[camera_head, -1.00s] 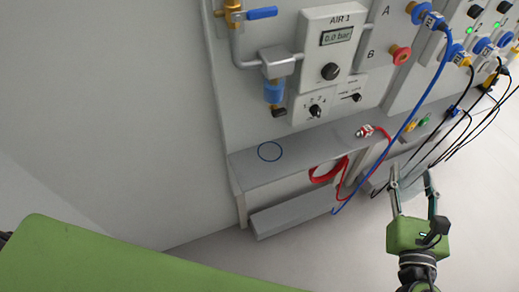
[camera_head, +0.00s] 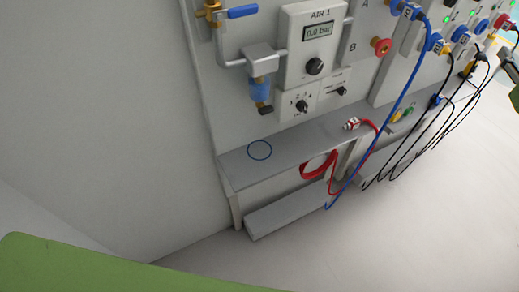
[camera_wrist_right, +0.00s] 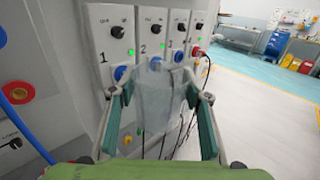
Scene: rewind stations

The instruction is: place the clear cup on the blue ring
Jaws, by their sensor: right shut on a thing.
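The blue ring (camera_head: 259,150) is a thin circle on the grey ledge (camera_head: 285,148), below the AIR 1 panel in the head view. Nothing stands on it. In the right wrist view my right gripper (camera_wrist_right: 162,92) is shut on the clear cup (camera_wrist_right: 158,100); the see-through cup sits between its two fingers. The cup does not show in the head view, where only a small dark and green part, which looks like my right arm or gripper, shows at the right edge. My left gripper is not in view.
A red coiled hose (camera_head: 318,166) hangs at the ledge's front, its fitting (camera_head: 351,124) resting on top. A blue hose (camera_head: 391,110) and several black cables hang to the right. A filter bowl (camera_head: 260,88) juts out above the ledge, near the ring.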

